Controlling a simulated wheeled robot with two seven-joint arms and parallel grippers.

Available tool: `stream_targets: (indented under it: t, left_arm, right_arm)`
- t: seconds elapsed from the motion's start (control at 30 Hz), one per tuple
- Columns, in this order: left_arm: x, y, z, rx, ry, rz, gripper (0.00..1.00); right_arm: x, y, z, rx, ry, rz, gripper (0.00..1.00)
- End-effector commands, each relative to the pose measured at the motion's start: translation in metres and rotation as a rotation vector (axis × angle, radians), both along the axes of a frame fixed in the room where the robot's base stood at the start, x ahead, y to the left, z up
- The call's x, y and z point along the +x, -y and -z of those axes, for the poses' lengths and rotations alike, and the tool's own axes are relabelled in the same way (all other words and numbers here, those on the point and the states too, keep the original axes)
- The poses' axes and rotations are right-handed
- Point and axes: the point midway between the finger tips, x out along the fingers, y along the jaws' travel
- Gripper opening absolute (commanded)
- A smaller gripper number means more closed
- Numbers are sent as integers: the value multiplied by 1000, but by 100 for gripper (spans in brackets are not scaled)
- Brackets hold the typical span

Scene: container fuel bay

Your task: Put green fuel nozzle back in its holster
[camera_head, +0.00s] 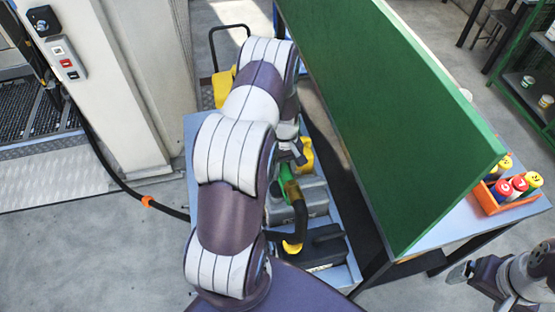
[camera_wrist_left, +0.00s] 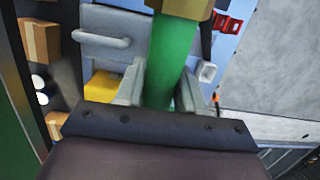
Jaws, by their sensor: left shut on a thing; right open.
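The green fuel nozzle (camera_head: 288,178) shows in the head view beside my left forearm. A dark spout with a yellow end hangs below its green body, above the blue-grey cart. My left gripper (camera_head: 292,153) is shut on it and partly hidden by my arm. In the left wrist view, the nozzle's green body (camera_wrist_left: 172,62) sits between the fingers of my left gripper (camera_wrist_left: 160,92), with a brass-coloured collar at the top. My right gripper (camera_head: 460,272) is open and empty at the lower right, apart from everything. I cannot make out the holster for certain.
Grey and black cases (camera_head: 325,243) stand on the cart (camera_head: 345,278) under the nozzle. A large green board (camera_head: 395,110) rises just right of my left arm. A crate of coloured bottles (camera_head: 505,203) is on the bench at right. A black hose (camera_head: 120,182) runs from the left post.

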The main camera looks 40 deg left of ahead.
Motion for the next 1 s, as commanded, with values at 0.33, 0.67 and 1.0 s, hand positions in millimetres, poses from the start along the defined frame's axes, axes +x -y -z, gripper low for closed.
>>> stream_targets:
  t: [0.33,0.67,1.0]
  left_arm:
    - [1,0,-50,1,2,0,0]
    - [1,-1,-92,1,3,0,0]
    - [1,0,-112,0,1,0,0]
  right_arm:
    - [0,0,-40,0,0,0,94]
    - [0,0,-74,0,0,0,94]
    - [0,0,-88,0,0,0,94]
